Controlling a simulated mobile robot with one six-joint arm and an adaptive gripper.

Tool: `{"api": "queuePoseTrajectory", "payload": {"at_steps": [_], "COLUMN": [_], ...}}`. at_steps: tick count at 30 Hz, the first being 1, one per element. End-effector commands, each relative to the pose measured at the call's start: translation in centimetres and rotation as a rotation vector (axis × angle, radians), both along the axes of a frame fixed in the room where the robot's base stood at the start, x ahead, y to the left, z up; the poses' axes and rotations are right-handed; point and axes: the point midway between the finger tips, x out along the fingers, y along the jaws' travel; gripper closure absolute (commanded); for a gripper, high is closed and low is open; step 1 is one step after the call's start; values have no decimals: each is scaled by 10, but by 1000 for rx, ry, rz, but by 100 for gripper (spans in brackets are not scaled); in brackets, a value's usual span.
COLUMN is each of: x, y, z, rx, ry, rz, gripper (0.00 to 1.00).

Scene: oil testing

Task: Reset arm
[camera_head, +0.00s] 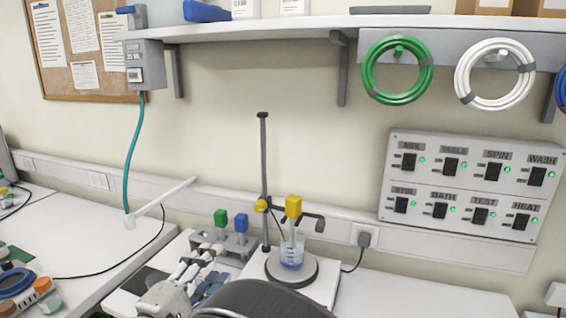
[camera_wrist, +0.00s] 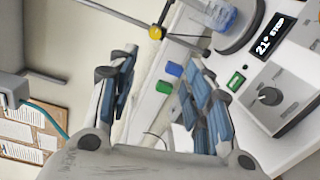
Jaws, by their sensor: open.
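My gripper (camera_head: 207,265) is in the lower middle of the head view, in front of the rack, at the left of the stirring plate. In the wrist view my gripper (camera_wrist: 165,88) has its two blue-padded fingers spread apart, with nothing between them held. Beyond the fingers, a green cap (camera_wrist: 165,87) and a blue cap (camera_wrist: 174,68) show in the gap. In the head view the green cap (camera_head: 220,217) and blue cap (camera_head: 241,223) stand upright in a grey rack (camera_head: 236,242). My dark arm link hides part of the bench front.
A beaker (camera_head: 291,253) of bluish liquid stands on the round plate (camera_head: 300,272), with a yellow-topped item above it. A stand rod (camera_head: 264,165) rises behind. A switch panel (camera_head: 463,188) and hoses (camera_head: 397,70) are on the wall. A teal tube (camera_head: 134,150) hangs left.

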Motion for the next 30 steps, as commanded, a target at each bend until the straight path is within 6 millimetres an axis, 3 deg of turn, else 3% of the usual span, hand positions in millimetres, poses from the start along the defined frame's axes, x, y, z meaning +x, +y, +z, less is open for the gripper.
{"api": "queuePoseTrajectory", "payload": {"at_steps": [1, 8, 13, 17, 18, 21, 25, 30], "x": [3, -1, -19, -58, -76, -124, -180, -221], "y": [-21, -98, -170, -242, -263, -300, -314, -302], "z": [4, 4, 1, -9, -14, -29, -45, -53], "rx": [17, 91, 194, 360, 434, 645, 951, 1317], "ry": [17, 131, 243, 370, 415, 511, 582, 570], "rz": [-46, -219, -384, -559, -617, -734, -818, -825], "gripper": [54, 54, 54, 54, 54, 54, 54, 54]}}
